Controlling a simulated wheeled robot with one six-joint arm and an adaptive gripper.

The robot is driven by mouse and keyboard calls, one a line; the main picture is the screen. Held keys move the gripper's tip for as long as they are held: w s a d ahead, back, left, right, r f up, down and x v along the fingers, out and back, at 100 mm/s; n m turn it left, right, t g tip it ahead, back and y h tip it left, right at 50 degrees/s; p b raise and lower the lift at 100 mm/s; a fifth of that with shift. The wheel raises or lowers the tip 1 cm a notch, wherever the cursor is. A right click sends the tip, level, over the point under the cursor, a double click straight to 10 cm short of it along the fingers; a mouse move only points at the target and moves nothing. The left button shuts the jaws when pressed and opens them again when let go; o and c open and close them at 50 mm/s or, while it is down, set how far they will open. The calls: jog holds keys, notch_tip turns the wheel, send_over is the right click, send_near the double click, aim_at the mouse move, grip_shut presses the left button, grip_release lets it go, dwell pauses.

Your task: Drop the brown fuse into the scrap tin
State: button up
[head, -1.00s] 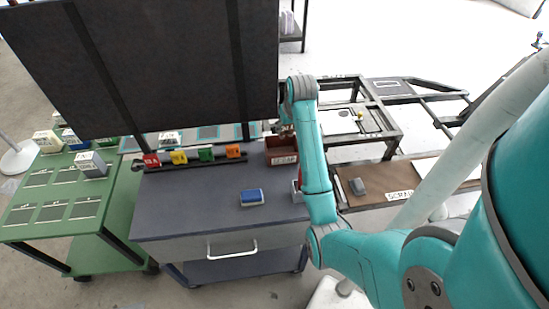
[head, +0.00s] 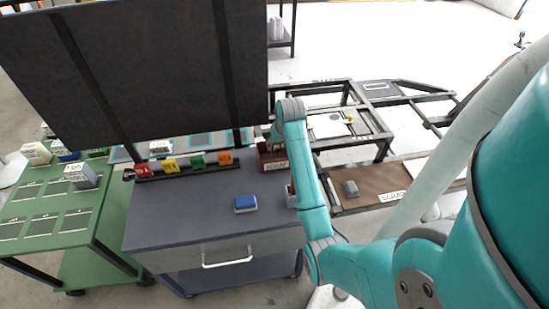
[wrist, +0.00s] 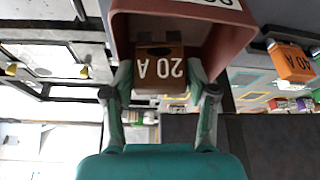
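The brown fuse (wrist: 159,72), marked 20 A and upside down in the wrist view, sits between the two fingertips of my gripper (wrist: 159,76). The fingertips lie against its two sides with no clear gap. The fuse is over the open mouth of the reddish-brown scrap tin (wrist: 222,58), within its walls in the picture; how deep it is I cannot tell. In the head view the tin (head: 274,164), labelled SCRAP, stands at the back right of the dark bench; my arm hides the gripper and fuse.
A rack of red, yellow, green and orange fuses (head: 197,161) stands left of the tin. A blue block (head: 245,203) lies on the bench top (head: 180,215). A dark hanging panel (head: 130,75) is behind. A brown board (head: 370,190) with a grey block is at right.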

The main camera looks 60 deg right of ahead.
jog(key=shift+o, duration=1.2)
jog(key=shift+r, duration=0.15)
jog(key=v, duration=0.7)
jog(key=shift+a, duration=0.1)
